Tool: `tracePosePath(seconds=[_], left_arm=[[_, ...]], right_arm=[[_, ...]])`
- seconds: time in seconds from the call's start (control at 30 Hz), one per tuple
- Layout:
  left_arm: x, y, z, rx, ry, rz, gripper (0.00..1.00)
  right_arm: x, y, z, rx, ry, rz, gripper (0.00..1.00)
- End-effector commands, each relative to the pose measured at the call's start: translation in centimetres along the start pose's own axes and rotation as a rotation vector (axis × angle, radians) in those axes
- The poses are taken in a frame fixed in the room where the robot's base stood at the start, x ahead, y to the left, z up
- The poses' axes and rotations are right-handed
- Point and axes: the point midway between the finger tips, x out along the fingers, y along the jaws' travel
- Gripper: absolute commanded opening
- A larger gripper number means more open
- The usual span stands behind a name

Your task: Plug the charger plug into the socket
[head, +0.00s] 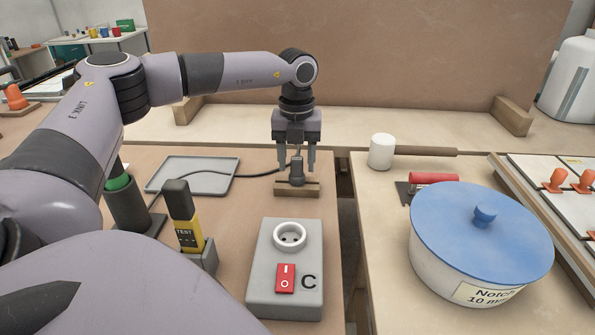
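The charger plug (297,168) is a dark grey plug standing upright in a small wooden holder (297,188). A black cable (245,175) runs left from it over a grey tray. My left gripper (297,164) points down over the plug, with one finger on each side. Its fingers look apart, with gaps to the plug, so it appears open. The round white socket (290,237) is on top of a grey box marked C (256,280), nearer than the plug, with a red switch (285,278) in front of it. My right gripper is not in view.
A yellow and black tester (186,222) stands left of the socket box. The grey tray (212,163) lies behind it. On the right table are a blue-lidded pot (450,225), a mallet (383,152) and a red-handled tool (434,178). A gap separates the tables.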

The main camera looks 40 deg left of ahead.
Motion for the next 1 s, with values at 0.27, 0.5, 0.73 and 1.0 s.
tracePosePath(seconds=[0.27,0.5,0.73,1.0], left_arm=[[-0.1,0.0,0.0,0.0,0.0,0.0,0.0],[-1.1,0.0,0.0,0.0,-0.001,0.0,0.0],[-2.5,0.0,0.0,-0.001,-0.001,0.0,0.0],[-4.2,0.0,0.0,-0.001,0.0,0.0,0.0]], right_arm=[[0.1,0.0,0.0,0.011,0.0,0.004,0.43],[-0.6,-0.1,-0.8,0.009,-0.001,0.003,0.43],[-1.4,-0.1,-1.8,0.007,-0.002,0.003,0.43],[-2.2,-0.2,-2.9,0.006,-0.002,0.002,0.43]])
